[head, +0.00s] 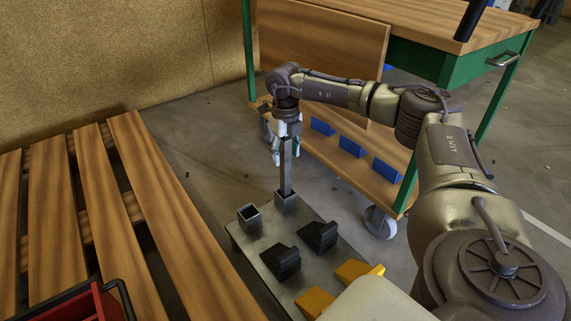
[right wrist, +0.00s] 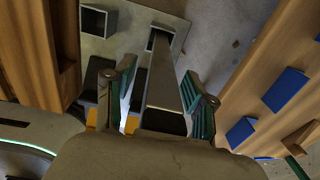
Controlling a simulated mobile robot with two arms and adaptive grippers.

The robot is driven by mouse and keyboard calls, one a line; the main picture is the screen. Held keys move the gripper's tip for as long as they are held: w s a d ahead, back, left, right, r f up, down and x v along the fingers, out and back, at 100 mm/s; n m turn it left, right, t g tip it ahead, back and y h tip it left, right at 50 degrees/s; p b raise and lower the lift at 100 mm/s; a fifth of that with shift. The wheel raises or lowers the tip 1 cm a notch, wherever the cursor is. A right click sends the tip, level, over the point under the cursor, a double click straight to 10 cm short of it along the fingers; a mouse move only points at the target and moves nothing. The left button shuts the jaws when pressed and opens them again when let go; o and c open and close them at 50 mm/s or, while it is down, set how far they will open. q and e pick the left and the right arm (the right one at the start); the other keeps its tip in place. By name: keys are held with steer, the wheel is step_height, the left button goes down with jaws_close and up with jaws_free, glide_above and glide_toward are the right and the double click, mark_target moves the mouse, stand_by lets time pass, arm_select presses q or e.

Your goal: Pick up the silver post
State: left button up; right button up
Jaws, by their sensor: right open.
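The silver post (head: 286,175) is a square metal bar standing upright in a square socket (head: 286,203) on a grey metal base plate (head: 240,240). My right gripper (head: 285,155) is at the upper part of the post, pointing down, with its fingers open. In the right wrist view, the post (right wrist: 163,85) runs between the two fingers of the gripper (right wrist: 163,108), apart from the left finger; contact with the right finger is unclear. The post's top is hidden by the gripper in the head view. My left gripper is not in view.
An empty socket (head: 249,217), two black blocks (head: 283,261) and yellow blocks (head: 353,271) are on the plate. A slatted wooden pallet (head: 150,190) lies left. A green-framed wheeled workbench (head: 447,70) stands behind, with blue blocks (head: 351,147) on its lower shelf. A red container (head: 92,305) is front left.

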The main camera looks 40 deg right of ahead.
steer(key=shift+r, duration=0.15)
jaws_close()
stand_by(0.4)
